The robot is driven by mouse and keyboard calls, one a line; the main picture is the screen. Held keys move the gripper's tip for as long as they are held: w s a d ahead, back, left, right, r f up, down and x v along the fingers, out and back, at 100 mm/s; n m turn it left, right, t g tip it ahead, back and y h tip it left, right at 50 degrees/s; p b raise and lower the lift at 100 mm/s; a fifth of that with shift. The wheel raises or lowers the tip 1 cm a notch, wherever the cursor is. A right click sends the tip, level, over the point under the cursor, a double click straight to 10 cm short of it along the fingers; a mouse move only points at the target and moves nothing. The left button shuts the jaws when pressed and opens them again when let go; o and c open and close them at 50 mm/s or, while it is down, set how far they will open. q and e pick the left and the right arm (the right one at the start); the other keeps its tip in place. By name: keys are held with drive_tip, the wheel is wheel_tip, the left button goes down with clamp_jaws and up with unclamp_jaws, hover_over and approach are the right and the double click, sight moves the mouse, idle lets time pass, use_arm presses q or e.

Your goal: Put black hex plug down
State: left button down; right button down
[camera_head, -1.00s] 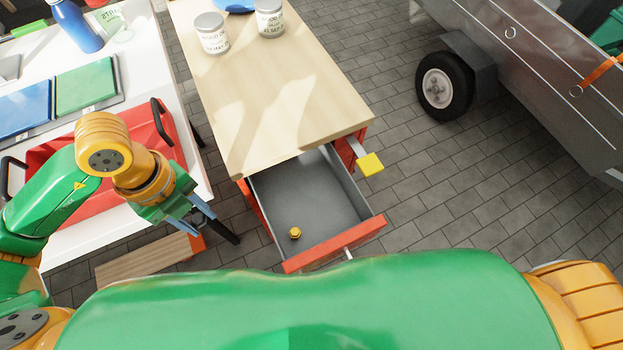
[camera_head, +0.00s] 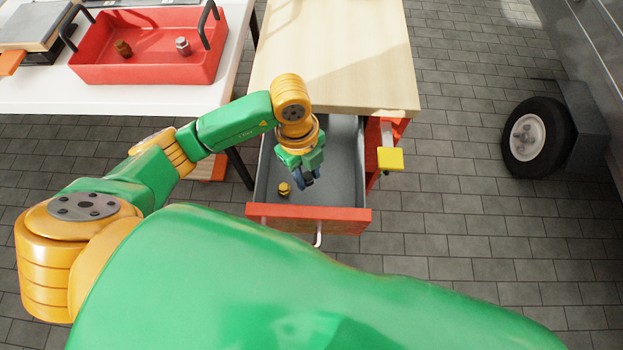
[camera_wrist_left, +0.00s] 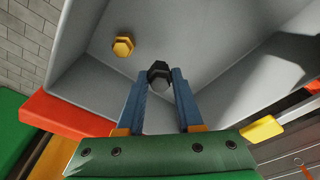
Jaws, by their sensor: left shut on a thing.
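The black hex plug (camera_wrist_left: 160,75) is between the fingertips of my left gripper (camera_wrist_left: 160,88) in the left wrist view. The left gripper is shut on it. In the head view, my left gripper (camera_head: 306,180) is over the open drawer (camera_head: 345,160), pointing down into it. Whether the plug touches the drawer floor I cannot tell. A yellow hex plug (camera_head: 284,188) lies on the drawer floor just left of the gripper; it also shows in the left wrist view (camera_wrist_left: 123,46). My right gripper is not in view.
The drawer's red front (camera_head: 310,218) is pulled out from the wooden workbench (camera_head: 345,60). A red tray (camera_head: 150,70) with a brown plug (camera_head: 123,48) and a silver plug (camera_head: 183,46) stands on the white table. A yellow block (camera_head: 390,159) sticks out right of the drawer.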

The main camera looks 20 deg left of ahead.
sight(311, 182)
use_arm(q)
drive_tip(key=f, duration=0.3)
drive_tip(key=shift+d+f, duration=0.15)
drive_tip(key=shift+d, duration=0.15)
drive_tip(key=shift+w+f, duration=0.1)
drive_tip(key=shift+f, duration=0.2)
drive_tip(key=shift+f, duration=0.1)
drive_tip(key=c, duration=0.6)
unclamp_jaws()
drive_tip(key=shift+b, duration=0.3)
drive_tip(key=shift+o, duration=0.2)
drive_tip(key=shift+r, duration=0.2)
drive_tip(key=r, duration=0.4)
drive_tip(key=a+r+p, duration=0.1)
drive_tip(key=r, duration=0.3)
drive_tip(key=r+p, duration=0.1)
drive_tip(key=r, duration=0.2)
drive_tip(key=shift+w+a+r, duration=0.25)
drive_tip(key=shift+w+r, duration=0.15)
